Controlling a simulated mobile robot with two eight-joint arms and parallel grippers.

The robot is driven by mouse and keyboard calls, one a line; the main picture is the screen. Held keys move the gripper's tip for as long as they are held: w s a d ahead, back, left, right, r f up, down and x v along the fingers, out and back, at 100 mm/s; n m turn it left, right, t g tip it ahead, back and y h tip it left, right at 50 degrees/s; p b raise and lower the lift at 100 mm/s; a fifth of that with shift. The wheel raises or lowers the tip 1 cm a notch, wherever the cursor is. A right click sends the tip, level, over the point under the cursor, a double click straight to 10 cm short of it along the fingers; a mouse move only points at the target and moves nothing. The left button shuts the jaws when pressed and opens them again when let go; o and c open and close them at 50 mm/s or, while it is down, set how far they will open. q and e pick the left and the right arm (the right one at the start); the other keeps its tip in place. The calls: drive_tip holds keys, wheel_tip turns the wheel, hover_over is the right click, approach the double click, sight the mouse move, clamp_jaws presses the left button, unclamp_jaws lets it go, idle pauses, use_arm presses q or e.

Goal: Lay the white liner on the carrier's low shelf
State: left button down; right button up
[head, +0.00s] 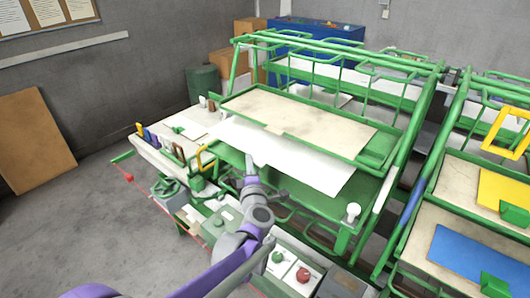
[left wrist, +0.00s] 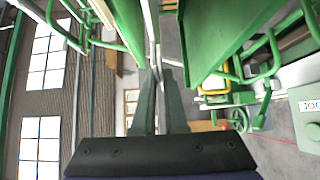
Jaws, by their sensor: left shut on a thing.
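The white liner (head: 312,172) is a flat sheet at the green carrier's (head: 412,118) front, partly beneath the upper shelf. The green low shelf (head: 368,192) shows below and to the right of the liner. I cannot tell whether the liner touches it. My left gripper (head: 250,165) is shut on the liner's near edge, toward its left. In the left wrist view the fingers (left wrist: 160,75) pinch the liner (left wrist: 151,25), seen edge-on as a thin line. The liner's back part is hidden under the upper shelf. My right gripper is not in view.
A beige board (head: 300,122) lies on the upper shelf, just above the liner. A side bench (head: 165,160) with several small frames and tools stands at the left. A second green rack (head: 455,205) with yellow and blue sheets is close at the right.

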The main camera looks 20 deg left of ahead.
use_arm(q)
wheel_tip(320, 180, down, 7)
drive_tip(key=b, duration=0.4)
drive_tip(key=shift+w+r, duration=0.15)
drive_tip(key=shift+d, duration=0.1)
drive_tip(key=shift+f+b, duration=0.65)
drive_tip(key=shift+f, duration=0.2)
idle(0.4)
drive_tip(key=c, duration=0.9)
unclamp_jaws()
drive_tip(key=shift+r, duration=0.1)
drive_tip(key=v, duration=1.1)
